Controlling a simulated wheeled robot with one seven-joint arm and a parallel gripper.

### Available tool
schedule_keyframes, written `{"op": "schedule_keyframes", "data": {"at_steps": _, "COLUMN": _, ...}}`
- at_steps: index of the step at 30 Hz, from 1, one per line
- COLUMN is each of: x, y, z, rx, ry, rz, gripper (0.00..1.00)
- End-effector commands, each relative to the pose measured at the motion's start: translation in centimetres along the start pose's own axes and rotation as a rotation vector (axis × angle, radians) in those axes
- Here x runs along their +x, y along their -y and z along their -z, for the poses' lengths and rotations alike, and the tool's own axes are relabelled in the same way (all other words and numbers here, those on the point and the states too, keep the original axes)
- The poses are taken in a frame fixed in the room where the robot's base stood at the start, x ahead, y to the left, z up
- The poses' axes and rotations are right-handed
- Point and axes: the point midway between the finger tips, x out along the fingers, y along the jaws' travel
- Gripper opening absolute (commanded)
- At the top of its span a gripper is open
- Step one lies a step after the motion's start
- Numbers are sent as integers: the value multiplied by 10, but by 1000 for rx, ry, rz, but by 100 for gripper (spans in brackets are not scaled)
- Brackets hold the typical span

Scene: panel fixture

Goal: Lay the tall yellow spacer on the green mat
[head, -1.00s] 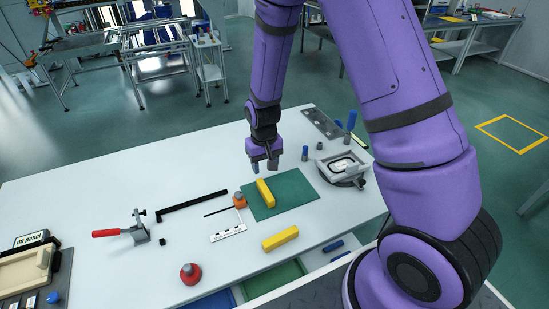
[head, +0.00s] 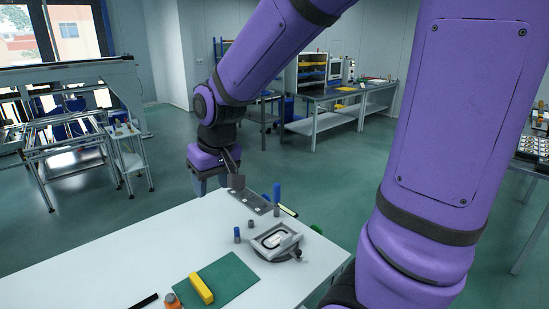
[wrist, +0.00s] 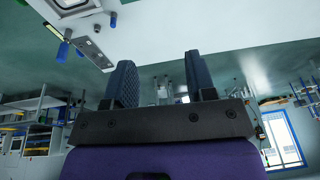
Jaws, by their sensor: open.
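A yellow spacer (head: 201,288) lies on the green mat (head: 235,276) in the head view, near the picture's bottom edge. It is a long block lying on its side. My gripper (head: 216,186) is raised near the far edge of the white table, well away from the mat and spacer. In the wrist view my gripper (wrist: 162,70) has its two dark fingers apart with nothing between them. The second yellow block seen earlier is outside the current views.
A grey clamp fixture (head: 282,243) stands right of the mat. A grey plate with holes (head: 252,201), a blue-handled tool (head: 277,193) and a small blue-topped peg (head: 237,235) are near the far edge. An orange item (head: 172,300) is beside the mat.

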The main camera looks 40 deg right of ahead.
Motion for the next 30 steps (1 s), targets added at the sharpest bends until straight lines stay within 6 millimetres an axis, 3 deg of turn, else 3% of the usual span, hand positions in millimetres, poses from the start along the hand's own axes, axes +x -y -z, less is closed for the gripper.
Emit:
{"op": "schedule_keyframes", "data": {"at_steps": 1, "x": -17, "y": -2, "z": -8, "rx": 1, "ry": -24, "rz": 0, "gripper": 51}}
{"op": "schedule_keyframes", "data": {"at_steps": 6, "x": -62, "y": -9, "z": -38, "rx": -2, "ry": -81, "rz": -8, "gripper": 51}}
{"op": "schedule_keyframes", "data": {"at_steps": 15, "x": -120, "y": -18, "z": -100, "rx": -4, "ry": -176, "rz": -34, "gripper": 51}}
{"op": "schedule_keyframes", "data": {"at_steps": 21, "x": -136, "y": -21, "z": -127, "rx": -4, "ry": -209, "rz": -50, "gripper": 51}}
{"op": "schedule_keyframes", "data": {"at_steps": 30, "x": -139, "y": -22, "z": -133, "rx": -4, "ry": -215, "rz": -53, "gripper": 51}}
